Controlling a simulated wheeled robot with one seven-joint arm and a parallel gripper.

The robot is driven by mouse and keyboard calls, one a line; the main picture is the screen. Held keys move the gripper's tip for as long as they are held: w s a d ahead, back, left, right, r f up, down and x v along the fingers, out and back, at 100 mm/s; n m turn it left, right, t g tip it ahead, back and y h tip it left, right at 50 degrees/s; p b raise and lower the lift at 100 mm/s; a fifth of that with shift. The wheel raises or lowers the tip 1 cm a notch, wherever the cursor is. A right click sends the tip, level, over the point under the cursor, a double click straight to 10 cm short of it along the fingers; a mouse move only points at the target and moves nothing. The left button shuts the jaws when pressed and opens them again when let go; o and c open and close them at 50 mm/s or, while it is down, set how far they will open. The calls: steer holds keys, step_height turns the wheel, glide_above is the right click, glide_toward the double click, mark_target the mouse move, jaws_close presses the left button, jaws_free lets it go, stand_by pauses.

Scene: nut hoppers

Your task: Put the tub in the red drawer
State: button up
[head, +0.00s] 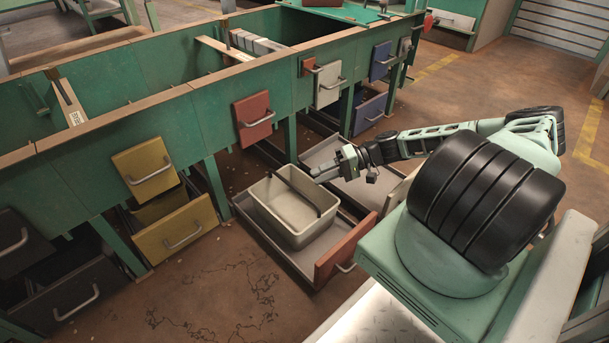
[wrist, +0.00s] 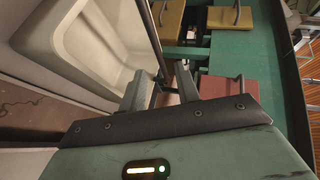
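The tub (head: 270,207) is a pale grey open box with a dark bar handle (head: 297,188) across its top. It stands inside the pulled-out lower red drawer (head: 345,248), and looks level and empty. My gripper (head: 320,172) is just above and beyond the tub's right side in the head view, apart from it. In the wrist view my gripper (wrist: 162,88) has its two fingers spread, with nothing clamped between them. The tub's wall (wrist: 88,45) fills the left there, and the dark handle runs down toward the gap between the fingers.
A grey drawer (head: 322,150) stands open beside the red one, under my arm. The green bench (head: 90,85) carries upper fronts in yellow, red (head: 253,118), grey and blue. A yellow drawer (head: 186,232) is at the left. The floor in front is clear.

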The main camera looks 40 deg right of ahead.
steer(key=s+a+r+n+g+h, duration=0.35)
steer(key=a+r+g, duration=0.25)
steer(key=a, duration=0.3)
steer(key=s+a+r+n+g+h, duration=0.2)
steer(key=a+r+n+g+h, duration=0.25)
steer(key=a+r, duration=0.4)
steer(key=s+a+r+n+t+h, duration=0.3)
steer(key=s+a+r+t+h, duration=0.1)
steer(key=s+a+r, duration=0.9)
steer(key=shift+s+a+r+p, duration=0.2)
steer(key=shift+s+a+p, duration=0.15)
steer(key=shift+s+a, duration=0.5)
steer(key=shift+d, duration=0.1)
